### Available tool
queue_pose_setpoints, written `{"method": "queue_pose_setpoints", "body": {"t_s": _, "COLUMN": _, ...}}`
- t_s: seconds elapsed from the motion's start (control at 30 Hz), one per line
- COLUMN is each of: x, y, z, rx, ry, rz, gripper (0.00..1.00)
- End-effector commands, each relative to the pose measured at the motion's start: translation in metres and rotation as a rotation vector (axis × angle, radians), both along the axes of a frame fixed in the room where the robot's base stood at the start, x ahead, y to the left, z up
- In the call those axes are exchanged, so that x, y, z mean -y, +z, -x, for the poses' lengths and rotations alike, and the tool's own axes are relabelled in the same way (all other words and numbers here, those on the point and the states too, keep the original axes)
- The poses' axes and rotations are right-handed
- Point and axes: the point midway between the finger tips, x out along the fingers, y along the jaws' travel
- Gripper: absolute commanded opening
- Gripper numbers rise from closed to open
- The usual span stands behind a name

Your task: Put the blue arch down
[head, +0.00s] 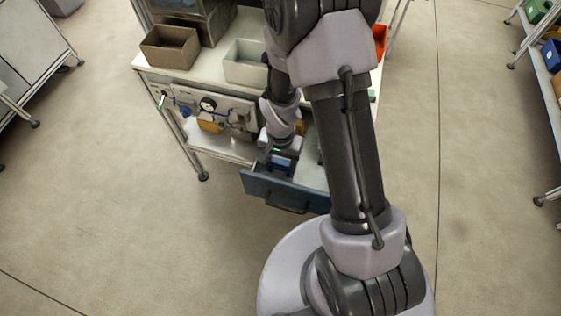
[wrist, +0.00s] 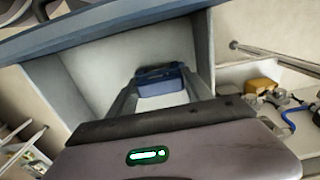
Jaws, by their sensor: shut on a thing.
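The blue arch (wrist: 158,80) is between the fingertips of my gripper (wrist: 162,92) in the wrist view. My gripper is shut on it. In the head view a small blue patch of the arch (head: 283,163) shows just below my wrist, inside the open drawer (head: 285,191). The drawer has a dark blue front with a handle, and pale inner walls (wrist: 85,80) show around the arch in the wrist view. I cannot tell whether the arch touches the drawer floor.
The drawer is under a white workbench (head: 205,78). A brown bin (head: 170,47) and a white bin (head: 245,62) stand on the bench. A panel with gauge and hoses (head: 207,104) is left of the drawer. My arm hides the drawer's right part. The floor in front is clear.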

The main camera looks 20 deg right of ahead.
Motion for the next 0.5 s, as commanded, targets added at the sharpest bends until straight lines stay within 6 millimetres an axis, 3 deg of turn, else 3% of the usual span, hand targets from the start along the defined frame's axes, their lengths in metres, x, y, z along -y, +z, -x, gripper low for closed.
{"method": "queue_pose_setpoints", "body": {"t_s": 0.13, "x": 0.0001, "y": -0.0043, "z": -0.0001, "rx": 0.0, "ry": 0.0, "rz": 0.0, "gripper": 0.16}}
{"method": "queue_pose_setpoints", "body": {"t_s": 0.17, "x": 0.0, "y": -0.003, "z": -0.0001, "rx": 0.0, "ry": 0.0, "rz": 0.0, "gripper": 0.64}}
{"method": "queue_pose_setpoints", "body": {"t_s": 0.23, "x": 0.0, "y": -0.0025, "z": 0.0, "rx": 0.0, "ry": 0.001, "rz": 0.0, "gripper": 0.78}}
{"method": "queue_pose_setpoints", "body": {"t_s": 0.5, "x": 0.0001, "y": -0.0023, "z": -0.0001, "rx": 0.0, "ry": 0.001, "rz": 0.0, "gripper": 0.8}}
